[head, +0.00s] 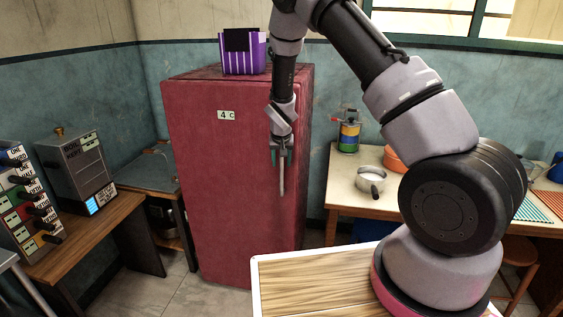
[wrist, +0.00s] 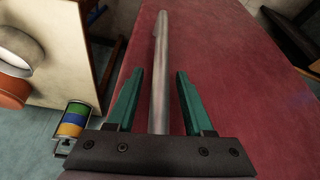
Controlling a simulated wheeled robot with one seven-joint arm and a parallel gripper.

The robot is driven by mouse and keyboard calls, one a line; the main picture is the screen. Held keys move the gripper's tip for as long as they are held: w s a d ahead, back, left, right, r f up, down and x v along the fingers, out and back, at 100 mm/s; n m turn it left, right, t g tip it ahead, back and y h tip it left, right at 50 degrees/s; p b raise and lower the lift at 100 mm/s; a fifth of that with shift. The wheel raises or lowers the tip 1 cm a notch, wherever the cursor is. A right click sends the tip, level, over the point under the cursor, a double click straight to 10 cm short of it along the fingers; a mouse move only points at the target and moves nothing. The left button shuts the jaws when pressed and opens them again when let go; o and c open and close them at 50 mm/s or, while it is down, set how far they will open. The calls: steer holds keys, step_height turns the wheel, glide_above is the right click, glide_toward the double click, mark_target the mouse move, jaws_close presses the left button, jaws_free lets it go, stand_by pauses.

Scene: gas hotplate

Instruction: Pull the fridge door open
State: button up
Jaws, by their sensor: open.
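The fridge is a red upright box with a shut red door (head: 225,180) and a "4 °C" display near its top. Its grey vertical bar handle (head: 282,178) is on the right side of the door. My gripper (head: 281,160) is in front of the handle's upper part, with its fingers pointing at the door. In the wrist view the two green fingers (wrist: 155,95) are apart, and the handle (wrist: 160,70) runs between them with gaps on both sides. The door (wrist: 225,90) fills much of the wrist view.
A purple striped container (head: 243,53) stands on the fridge. On the right, a table (head: 340,200) holds a pot (head: 371,180) and a striped can (head: 349,137). A wooden-topped surface (head: 320,285) is in front.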

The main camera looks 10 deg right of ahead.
steer(key=shift+c, duration=0.4)
jaws_close()
stand_by(1.1)
